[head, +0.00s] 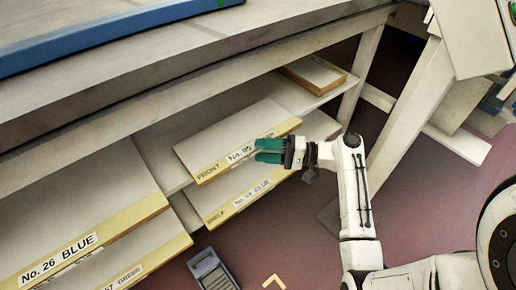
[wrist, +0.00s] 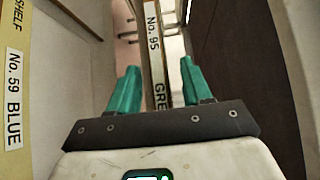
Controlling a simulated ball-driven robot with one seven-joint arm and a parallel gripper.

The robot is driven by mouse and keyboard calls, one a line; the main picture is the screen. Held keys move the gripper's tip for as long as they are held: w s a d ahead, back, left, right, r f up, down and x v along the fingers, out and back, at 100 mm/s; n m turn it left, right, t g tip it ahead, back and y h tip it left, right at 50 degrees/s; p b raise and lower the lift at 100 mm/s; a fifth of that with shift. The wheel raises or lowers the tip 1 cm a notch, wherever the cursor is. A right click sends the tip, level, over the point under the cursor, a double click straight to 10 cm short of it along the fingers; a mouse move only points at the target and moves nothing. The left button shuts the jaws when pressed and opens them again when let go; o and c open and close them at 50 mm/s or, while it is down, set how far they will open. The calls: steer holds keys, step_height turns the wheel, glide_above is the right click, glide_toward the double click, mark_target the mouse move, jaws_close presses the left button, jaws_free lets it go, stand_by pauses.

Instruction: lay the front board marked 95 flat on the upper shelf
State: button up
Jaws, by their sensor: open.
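The front board marked 95 (head: 225,140) is a pale board with a yellow front edge reading FRONT and No. 95. In the head view it appears to lie about flat on the upper shelf (head: 320,127), its yellow edge at the shelf's front. My gripper (head: 262,150) is at the right part of that edge, its teal fingers open and covering the end of the label. In the wrist view the board's labelled edge (wrist: 153,45) runs between the open fingers (wrist: 160,85). I cannot tell whether a finger touches it.
A board marked No. 59 BLUE (head: 240,195) lies below; its label also shows at left in the wrist view (wrist: 14,120). A No. 26 BLUE board (head: 75,240) is at lower left. Another board (head: 313,74) lies farther right. A grey caddy (head: 212,270) stands on the floor.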

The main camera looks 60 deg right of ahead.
steer(key=p+v, duration=0.2)
steer(key=v, duration=0.7)
steer(key=s+a+f+n+g, duration=0.1)
steer(key=a+f+n+g, duration=0.1)
steer(key=a+f+g, duration=0.4)
steer(key=a+f+n+g, duration=0.2)
steer(key=a+f+g, duration=0.15)
steer(key=a, duration=0.45)
steer(key=s+a+r+n+g+h, duration=0.1)
steer(key=s+a+n+g+h, duration=0.4)
steer(key=s+n+h, duration=0.2)
steer(key=shift+s+h, duration=1.1)
steer(key=shift+s, duration=0.1)
steer(key=shift+r, duration=0.1)
step_height(320, 180, up, 26)
steer(key=p, duration=2.6)
steer(key=shift+r, duration=0.15)
